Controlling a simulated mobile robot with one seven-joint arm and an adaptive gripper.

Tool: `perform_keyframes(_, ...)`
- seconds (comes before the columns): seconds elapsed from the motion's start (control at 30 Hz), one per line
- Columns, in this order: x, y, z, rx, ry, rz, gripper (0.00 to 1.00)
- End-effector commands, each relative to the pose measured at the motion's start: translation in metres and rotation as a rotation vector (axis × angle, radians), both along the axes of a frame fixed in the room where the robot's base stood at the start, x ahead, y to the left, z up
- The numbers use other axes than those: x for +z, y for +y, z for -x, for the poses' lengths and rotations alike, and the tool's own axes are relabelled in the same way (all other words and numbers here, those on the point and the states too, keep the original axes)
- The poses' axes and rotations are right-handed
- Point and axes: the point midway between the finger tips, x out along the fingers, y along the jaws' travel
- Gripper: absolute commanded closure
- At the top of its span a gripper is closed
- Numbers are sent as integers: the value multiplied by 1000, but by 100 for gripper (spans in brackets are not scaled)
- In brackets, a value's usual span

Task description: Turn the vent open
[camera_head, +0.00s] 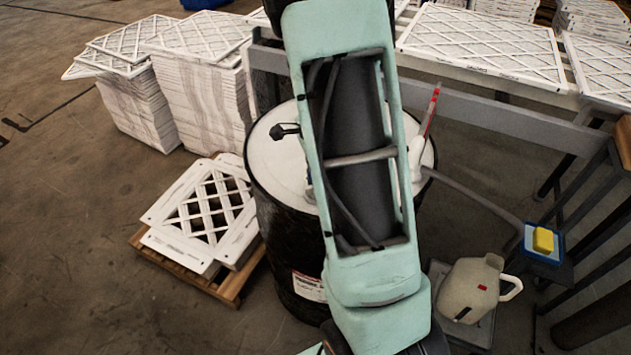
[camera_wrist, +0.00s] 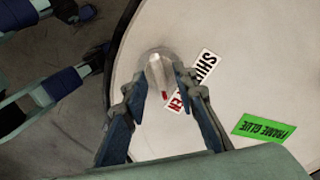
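The vent (camera_wrist: 157,72) is a small grey metal fitting with a red mark on its near end. It stands on the pale lid of a drum, beside a white label (camera_wrist: 207,66) with black letters and partly hidden red letters. The red mark is close to the red letters. My gripper (camera_wrist: 160,78) has one finger on each side of the vent. Its fingertips are very near the vent; I cannot tell whether they touch it. In the head view my arm covers the vent and the gripper; the black drum (camera_head: 290,245) shows around it.
A green label (camera_wrist: 263,128) lies on the lid. A small black fitting (camera_head: 285,131) sits at the lid's left. A pallet of filters (camera_head: 180,255) is left of the drum, a beige jug (camera_head: 470,288) right. A table frame (camera_head: 500,112) stands behind.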

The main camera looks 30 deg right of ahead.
Motion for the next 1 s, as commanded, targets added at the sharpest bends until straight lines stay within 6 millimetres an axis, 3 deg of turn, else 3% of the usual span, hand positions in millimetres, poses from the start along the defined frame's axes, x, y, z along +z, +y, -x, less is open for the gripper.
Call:
perform_keyframes(0.6, 107, 0, -1, 0, -4, 2, 74)
perform_keyframes(1.0, 119, 0, 0, -1, -1, 0, 74)
